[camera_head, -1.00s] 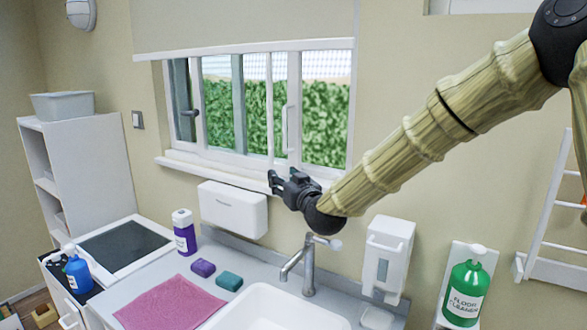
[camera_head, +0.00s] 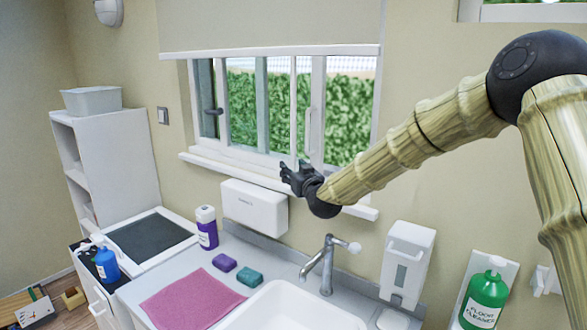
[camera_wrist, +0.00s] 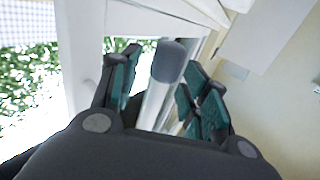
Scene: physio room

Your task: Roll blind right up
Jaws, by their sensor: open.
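The cream blind (camera_head: 270,24) hangs over the top of the window in the head view. Its white bottom bar (camera_head: 270,51) lies above the glass, and the lower panes (camera_head: 240,105) are uncovered. The blind's top is out of view. My gripper (camera_head: 292,176) is in front of the lower window frame near the sill, well below the bar. In the wrist view my gripper (camera_wrist: 160,82) is open. A pale rod with a rounded grey end (camera_wrist: 170,62) shows between its fingers; I cannot tell whether they touch it.
A white dispenser box (camera_head: 254,207) hangs below the sill. Under it are the counter with a tap (camera_head: 325,265), a sink, sponges, a pink cloth and a purple-labelled bottle (camera_head: 207,228). A soap dispenser (camera_head: 407,262) and green bottle (camera_head: 484,300) are at the right.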

